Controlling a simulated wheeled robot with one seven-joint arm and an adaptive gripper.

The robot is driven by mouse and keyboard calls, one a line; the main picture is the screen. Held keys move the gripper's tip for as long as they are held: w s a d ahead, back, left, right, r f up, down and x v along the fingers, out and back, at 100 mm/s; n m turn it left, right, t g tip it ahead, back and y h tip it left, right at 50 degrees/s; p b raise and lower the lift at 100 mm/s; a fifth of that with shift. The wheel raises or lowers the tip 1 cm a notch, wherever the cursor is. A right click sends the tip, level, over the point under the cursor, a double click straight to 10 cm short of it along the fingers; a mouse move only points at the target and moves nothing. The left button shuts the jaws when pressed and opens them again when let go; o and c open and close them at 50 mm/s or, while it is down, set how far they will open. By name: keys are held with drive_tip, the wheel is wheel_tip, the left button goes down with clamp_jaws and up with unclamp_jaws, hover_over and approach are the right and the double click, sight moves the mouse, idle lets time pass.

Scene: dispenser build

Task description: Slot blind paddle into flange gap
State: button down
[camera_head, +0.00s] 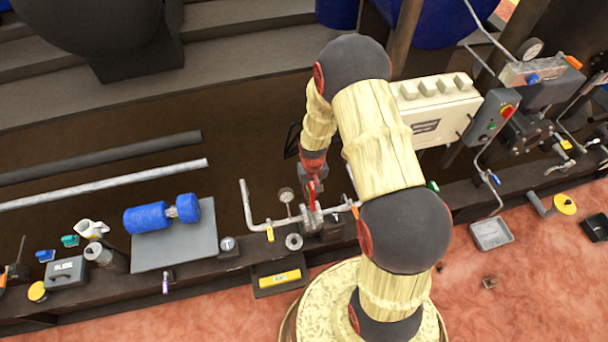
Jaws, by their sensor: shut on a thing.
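My arm reaches over the workbench, and my gripper (312,190) points down just above the pipe flange (312,218). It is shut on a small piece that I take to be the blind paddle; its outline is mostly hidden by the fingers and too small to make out. The flange sits in a grey pipe run (248,205) with an upright bend at left. The gripped piece is close over the flange pair; I cannot tell whether it is inside the gap.
A pressure gauge (286,196) and yellow tag (270,232) are left of the flange. A blue motor (162,215) stands left on a grey plate. A control box (437,108) stands behind right.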

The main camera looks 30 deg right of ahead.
drive_tip(key=shift+w+d, duration=0.2)
drive_tip(key=shift+w, duration=0.05)
wheel_tip(320, 180, down, 6)
drive_tip(key=b, duration=0.5)
drive_tip(key=shift+f, duration=0.6)
drive_tip(key=shift+f+b, duration=1.2)
drive_tip(key=shift+f, duration=0.8)
idle(1.3)
drive_tip(key=shift+s+f, duration=0.1)
drive_tip(key=shift+f, duration=0.25)
drive_tip(key=shift+f+b, duration=1.15)
drive_tip(key=shift+f, duration=0.55)
idle(0.3)
drive_tip(key=c, duration=1.8)
unclamp_jaws()
drive_tip(key=shift+o, duration=1.1)
